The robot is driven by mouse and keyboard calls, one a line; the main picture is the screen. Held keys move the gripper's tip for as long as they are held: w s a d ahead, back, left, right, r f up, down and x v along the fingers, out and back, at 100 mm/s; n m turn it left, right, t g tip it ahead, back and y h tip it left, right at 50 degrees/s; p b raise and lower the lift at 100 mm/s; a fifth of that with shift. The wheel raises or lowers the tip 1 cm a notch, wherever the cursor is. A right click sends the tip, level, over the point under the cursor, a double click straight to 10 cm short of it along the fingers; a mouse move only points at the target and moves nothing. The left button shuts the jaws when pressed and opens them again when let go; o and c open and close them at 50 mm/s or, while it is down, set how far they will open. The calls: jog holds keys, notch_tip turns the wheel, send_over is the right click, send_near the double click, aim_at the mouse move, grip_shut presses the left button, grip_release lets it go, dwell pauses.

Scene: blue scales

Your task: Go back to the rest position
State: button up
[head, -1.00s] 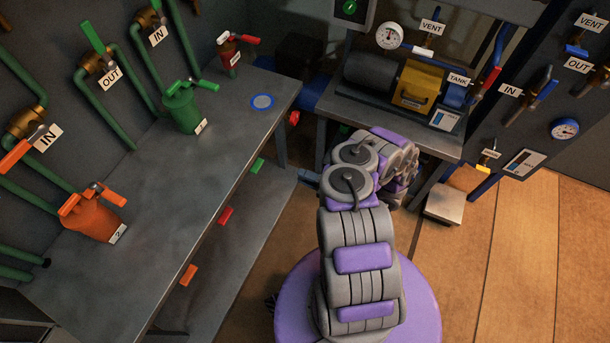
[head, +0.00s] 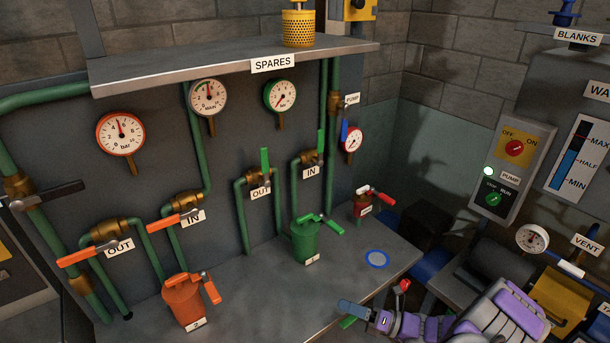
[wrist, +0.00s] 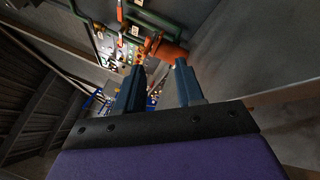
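My gripper (head: 354,309) shows at the bottom of the head view, beside the front edge of the grey bench (head: 255,315). In the wrist view its two blue fingers (wrist: 160,78) stand apart with nothing held between them. My purple and grey arm reaches in from the lower right and looks bent. The orange canister (head: 184,302) stands on the bench, left of the gripper and apart from it. It also shows beyond the fingertips in the wrist view (wrist: 168,50). The arm's base is out of the head view.
A green canister (head: 305,241), a small red canister (head: 363,205) and a blue ring mark (head: 377,259) are on the bench. Pipes and gauges line the wall under the spares shelf (head: 200,62). A yellow-cased pump (head: 560,297) is near my arm at right.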

jog(key=s+a+r+n+g+h, duration=0.3)
jog(key=s+a+r+n+g, duration=0.4)
jog(key=r+n, duration=0.25)
jog(key=s+a+r+n+g+h, duration=0.35)
jog(key=s+r+n+g, duration=0.25)
jog(key=s+r+n, duration=0.3)
jog(key=s+d+r+n+t+h, duration=0.1)
jog(key=s+d+n+t+h, duration=0.1)
jog(key=s+d+n+h, duration=0.4)
jog(key=s+d+r+n+t+h, duration=0.1)
jog(key=s+d+n+t+h, duration=0.1)
jog(key=s+d+n+h, duration=0.4)
jog(key=shift+s+d+r+n, duration=0.2)
jog(key=shift+s+n, duration=1.05)
jog(key=shift+s, duration=1.55)
